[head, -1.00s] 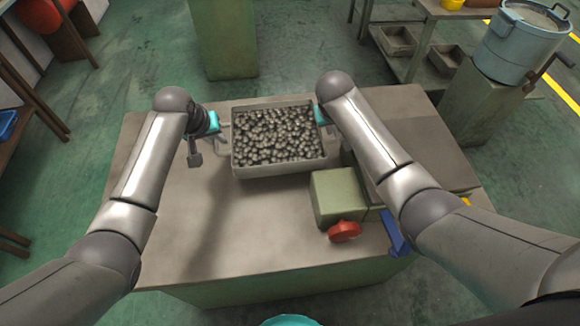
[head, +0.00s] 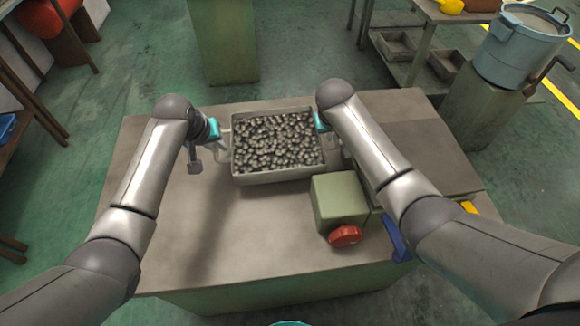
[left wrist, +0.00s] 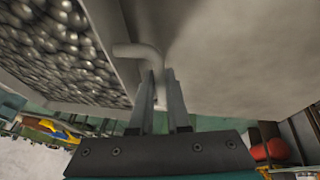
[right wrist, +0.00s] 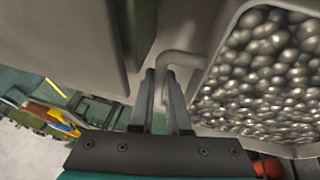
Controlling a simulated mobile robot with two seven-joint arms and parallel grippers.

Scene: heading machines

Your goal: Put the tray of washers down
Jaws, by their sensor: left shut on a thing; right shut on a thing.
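The grey tray (head: 280,177) is full of small dark metal pieces, the washers (head: 277,140). It is over the far middle of the workbench; I cannot tell whether its bottom touches the top. My left gripper (head: 222,143) is shut on the tray's left handle, a bent bar that shows in the left wrist view (left wrist: 150,58). My right gripper (head: 325,130) is at the tray's right side, mostly hidden by my arm in the head view. In the right wrist view its fingers (right wrist: 165,90) are shut on the right handle (right wrist: 180,58).
The workbench top (head: 200,240) is bare at the left and front. A green block-shaped machine part (head: 340,198) with a red knob (head: 345,236) stands close to the tray's front right. A blue lever (head: 397,240) is beside it. A raised grey plate (head: 425,150) lies at the right.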

